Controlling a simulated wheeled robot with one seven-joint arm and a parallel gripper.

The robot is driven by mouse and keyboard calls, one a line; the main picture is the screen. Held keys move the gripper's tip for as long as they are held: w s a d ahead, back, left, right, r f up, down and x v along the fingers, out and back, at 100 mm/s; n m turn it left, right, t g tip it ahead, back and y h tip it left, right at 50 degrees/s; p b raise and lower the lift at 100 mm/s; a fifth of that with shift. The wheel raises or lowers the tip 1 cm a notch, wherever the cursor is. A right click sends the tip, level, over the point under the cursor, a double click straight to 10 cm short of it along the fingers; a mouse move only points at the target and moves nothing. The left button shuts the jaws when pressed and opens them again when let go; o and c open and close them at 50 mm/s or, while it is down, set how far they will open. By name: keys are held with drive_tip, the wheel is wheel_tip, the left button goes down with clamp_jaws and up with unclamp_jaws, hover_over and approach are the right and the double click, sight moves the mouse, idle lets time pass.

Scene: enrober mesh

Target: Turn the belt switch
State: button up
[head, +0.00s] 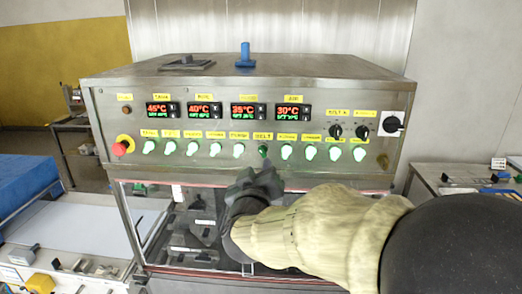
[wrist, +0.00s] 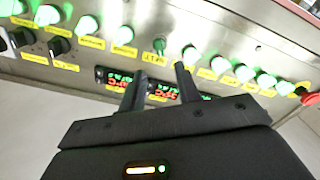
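The belt switch (head: 263,151) is a small dark-green knob under a yellow "BELT" label, in the row of knobs on the steel control panel (head: 400,152). It looks darker than the bright green knobs beside it. My gripper (head: 257,175) is just below it in the head view, in front of the panel. In the wrist view, the belt switch (wrist: 159,45) lies beyond the fingertips, roughly between their lines. My gripper (wrist: 160,70) is open there, its two fingers apart with nothing between them. I cannot tell from the views whether a fingertip touches the panel.
Lit green knobs flank the belt switch closely, such as the left one (head: 239,150) and the right one (head: 286,152). Red temperature displays (head: 205,111) sit above. A red stop button (head: 121,148) is at the panel's left end, and black knobs (head: 362,131) are at upper right.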

sight(261, 152)
drive_tip(key=w+p, duration=0.2)
drive_tip(key=w, duration=0.6)
drive_tip(key=shift+d+p, duration=0.15)
drive_tip(key=shift+p, duration=0.2)
clamp_jaws()
